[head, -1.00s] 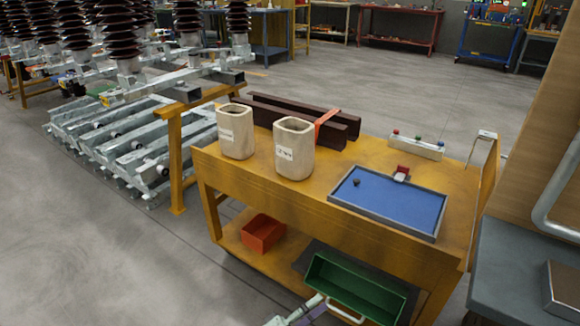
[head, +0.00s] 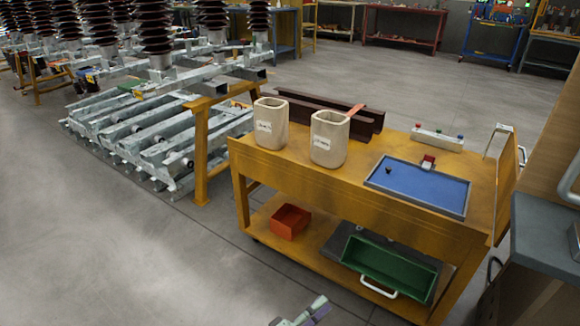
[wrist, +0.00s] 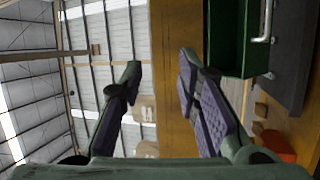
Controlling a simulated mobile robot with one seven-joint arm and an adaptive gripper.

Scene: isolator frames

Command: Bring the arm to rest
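My gripper (wrist: 160,78) shows in the wrist view with its two fingers apart and nothing between them. In the head view only a small part of my gripper (head: 308,312) shows at the bottom edge, over the grey floor and in front of the orange cart (head: 300,188). The rest of my arm is out of the head view. In the wrist view the cart's orange edge (wrist: 172,110) and the green bin (wrist: 225,40) lie beyond the fingers; I see no contact.
The cart top carries two beige containers (head: 270,126) (head: 329,142) and a blue-lined tray (head: 425,190). Its lower shelf holds a red box (head: 290,221) and the green bin (head: 390,266). A grey-topped bench (head: 545,235) stands at right.

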